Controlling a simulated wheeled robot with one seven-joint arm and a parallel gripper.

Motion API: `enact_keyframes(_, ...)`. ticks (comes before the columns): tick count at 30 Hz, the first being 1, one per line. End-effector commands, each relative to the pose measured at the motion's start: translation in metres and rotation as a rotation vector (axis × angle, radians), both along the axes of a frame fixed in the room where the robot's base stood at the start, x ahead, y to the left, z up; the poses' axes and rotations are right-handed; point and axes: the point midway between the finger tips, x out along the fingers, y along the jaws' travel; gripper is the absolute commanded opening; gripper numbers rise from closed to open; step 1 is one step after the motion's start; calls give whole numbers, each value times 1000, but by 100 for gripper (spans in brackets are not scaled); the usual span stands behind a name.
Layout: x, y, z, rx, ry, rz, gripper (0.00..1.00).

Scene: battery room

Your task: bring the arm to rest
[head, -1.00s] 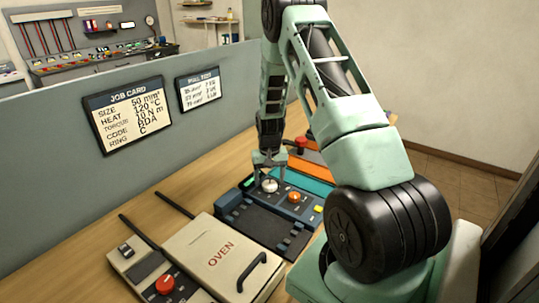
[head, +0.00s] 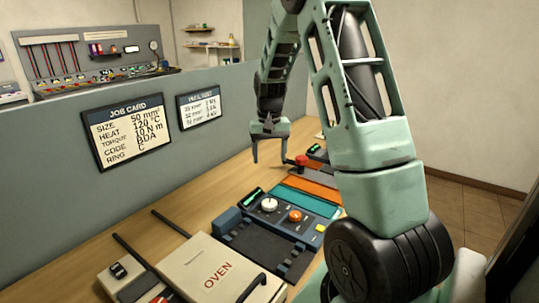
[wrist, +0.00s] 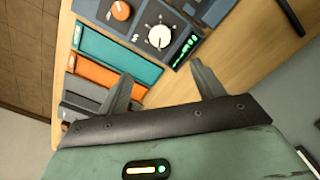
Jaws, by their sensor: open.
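My gripper (head: 270,149) hangs from my green arm above the workbench in the head view, fingers pointing down. In the wrist view its two fingers (wrist: 165,85) are spread apart with nothing between them. It is clear of the dark control panel, whose white knob (head: 269,204) and orange knob (head: 295,215) stand uncovered. The white knob also shows in the wrist view (wrist: 159,36), beside a small green-lit display (wrist: 186,50).
An oven (head: 216,272) with a black handle stands at the front of the bench (head: 190,208). Teal (head: 307,199) and orange (head: 314,186) strips lie right of the panel, with a red knob (head: 301,160) beyond. A grey partition with a job card (head: 127,130) runs behind the bench.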

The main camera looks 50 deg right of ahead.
Motion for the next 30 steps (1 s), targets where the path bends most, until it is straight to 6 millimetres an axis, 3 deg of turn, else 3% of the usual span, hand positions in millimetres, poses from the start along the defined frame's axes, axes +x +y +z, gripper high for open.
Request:
enact_keyframes(14,0,0,0,-1,-1,0,67)
enact_keyframes(17,3,10,1,3,-4,19,67)
enact_keyframes(20,10,43,6,15,-13,87,67)
enact_keyframes(23,16,104,14,35,-27,209,67)
enact_keyframes(26,11,177,22,56,-37,364,67)
enact_keyframes(30,-19,274,31,77,-46,598,67)
